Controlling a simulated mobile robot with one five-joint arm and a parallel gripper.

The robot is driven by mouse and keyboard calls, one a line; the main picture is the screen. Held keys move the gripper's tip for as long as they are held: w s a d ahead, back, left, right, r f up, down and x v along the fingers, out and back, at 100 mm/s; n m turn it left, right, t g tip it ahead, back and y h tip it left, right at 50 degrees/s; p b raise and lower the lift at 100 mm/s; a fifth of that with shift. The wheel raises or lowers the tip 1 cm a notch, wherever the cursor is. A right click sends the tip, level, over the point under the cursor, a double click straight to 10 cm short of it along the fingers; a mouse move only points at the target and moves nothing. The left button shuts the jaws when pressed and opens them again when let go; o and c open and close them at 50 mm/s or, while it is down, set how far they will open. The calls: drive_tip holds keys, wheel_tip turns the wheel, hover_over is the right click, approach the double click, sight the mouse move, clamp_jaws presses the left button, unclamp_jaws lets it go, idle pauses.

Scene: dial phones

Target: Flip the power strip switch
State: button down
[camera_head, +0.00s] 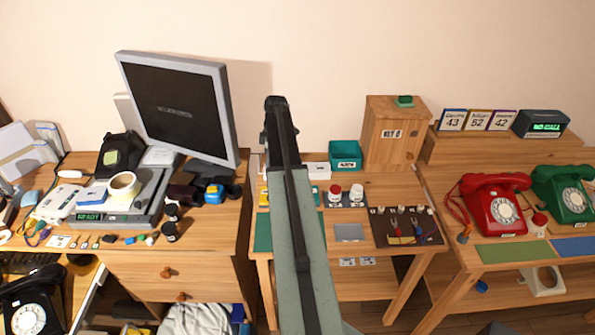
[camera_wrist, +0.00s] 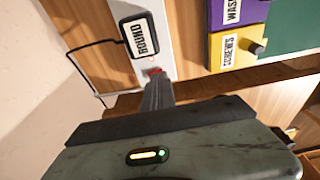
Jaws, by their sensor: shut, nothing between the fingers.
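In the wrist view a white power strip (camera_wrist: 163,60) runs up from the middle. A black adapter labelled "ROUND" (camera_wrist: 142,36) sits on it, with a black cable leading off left. A small red switch (camera_wrist: 154,71) shows just below the adapter, partly hidden by my fingertips. My gripper (camera_wrist: 156,82) is shut and empty, its tips right at the red switch; I cannot tell whether they touch it. In the head view my gripper (camera_head: 277,104) is at the far end of my arm. I cannot make out the power strip there.
Purple (camera_wrist: 236,12) and yellow (camera_wrist: 232,48) labelled bins stand right of the strip. In the head view a monitor (camera_head: 178,110) is left of my arm; a teal bin (camera_head: 345,154) and wooden cabinet (camera_head: 393,133) are right. Red (camera_head: 496,204) and green (camera_head: 563,194) phones stand farther right.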

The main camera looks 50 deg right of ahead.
wheel_tip(320, 180, up, 6)
drive_tip(key=p, duration=0.6)
drive_tip(key=shift+r, duration=0.25)
drive_tip(key=shift+s, duration=0.1)
